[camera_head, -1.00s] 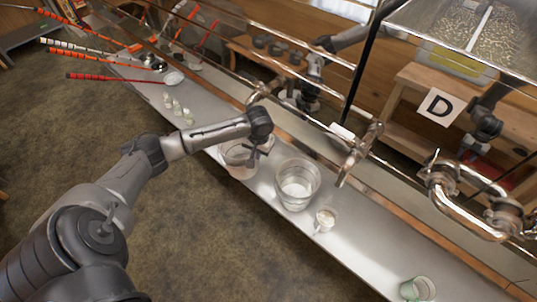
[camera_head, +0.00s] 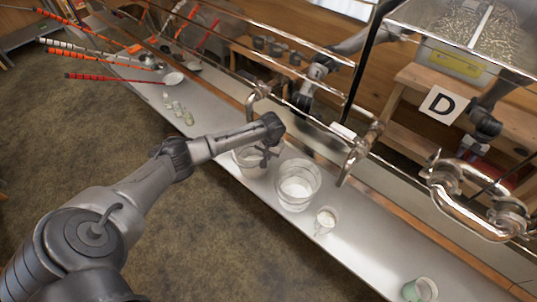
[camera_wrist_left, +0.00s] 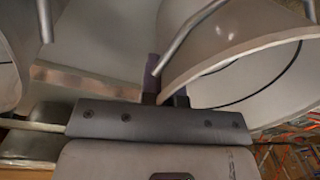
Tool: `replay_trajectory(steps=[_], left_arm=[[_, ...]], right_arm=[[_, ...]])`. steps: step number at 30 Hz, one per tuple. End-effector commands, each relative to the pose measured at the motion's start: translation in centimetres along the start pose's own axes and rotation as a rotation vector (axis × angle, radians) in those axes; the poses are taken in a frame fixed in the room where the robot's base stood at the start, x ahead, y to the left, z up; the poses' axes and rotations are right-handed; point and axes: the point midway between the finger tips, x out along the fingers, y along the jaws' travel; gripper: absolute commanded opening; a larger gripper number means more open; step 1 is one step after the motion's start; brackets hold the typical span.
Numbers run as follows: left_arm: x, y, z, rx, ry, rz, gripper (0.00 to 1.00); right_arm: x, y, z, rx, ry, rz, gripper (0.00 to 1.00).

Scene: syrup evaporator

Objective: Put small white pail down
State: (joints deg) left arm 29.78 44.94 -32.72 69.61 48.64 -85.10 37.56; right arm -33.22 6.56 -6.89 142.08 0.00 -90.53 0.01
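The small white pail (camera_head: 246,166) is at the bench's near edge in the head view, left of a larger pail. My left gripper (camera_head: 268,154) is at its upper right side. In the left wrist view my left gripper (camera_wrist_left: 167,88) is shut at the rim of the white pail (camera_wrist_left: 240,50), beside its wire handle. The contact point is partly hidden by the fingers. I cannot tell whether the pail's bottom touches the bench (camera_head: 375,258). My right gripper is not clearly in view.
The larger whitish pail (camera_head: 297,187) stands close on the right, then a small white cup (camera_head: 325,220). A green-tinted cup (camera_head: 420,290) is farther right. Small bottles (camera_head: 178,109) stand at left. Metal pipes (camera_head: 360,150) overhang the bench's back. Bare bench lies between the cups.

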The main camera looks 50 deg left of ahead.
Motion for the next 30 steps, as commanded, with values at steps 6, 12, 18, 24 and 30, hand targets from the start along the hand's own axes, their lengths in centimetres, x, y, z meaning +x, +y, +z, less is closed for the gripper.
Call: replay_trajectory(steps=[6,12,18,24,30], left_arm=[[0.07,0.03,-0.13,0.0,0.001,0.0,0.0],[0.27,0.06,-0.11,-0.001,0.0,0.0,0.0],[0.33,0.07,-0.09,0.0,0.0,0.0,0.2],[0.32,0.06,-0.09,0.0,0.0,0.0,0.29],[-0.1,0.02,-0.13,0.0,0.002,0.0,0.29]], right_arm=[[-0.01,0.09,0.05,-0.003,-0.001,0.002,0.43],[-0.02,0.26,0.09,-0.009,-0.002,0.007,0.43],[-0.01,0.28,0.09,-0.009,-0.002,0.007,0.43],[-0.01,0.24,0.08,-0.008,-0.002,0.006,0.43],[-0.03,0.13,0.05,-0.004,-0.001,0.003,0.43]])
